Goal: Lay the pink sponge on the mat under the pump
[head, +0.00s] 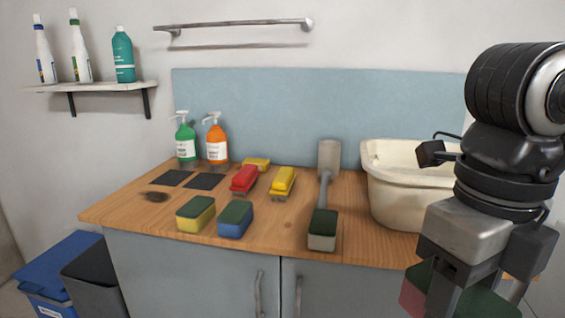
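The pink sponge (411,298) has a dark green top and is at the lower right, in front of the counter's edge. My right gripper (474,298) is shut on it, with its fingers hiding part of it; the frame cuts off its lower part. Two dark flat mats, a left one (172,178) and a right one (205,181), lie bare on the wooden counter. Behind them stand a green pump bottle (186,142) and an orange pump bottle (217,143). The mats lie in front of the bottles. My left gripper is not in view.
Yellow-green (196,214) and blue-green (236,219) sponges sit at the counter's (277,231) front. Red (244,179) and yellow (283,182) brushes lie behind. A long-handled scrubber (323,229) and a cream basin (393,198) are further right. A dark stain (154,196) is near the mats.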

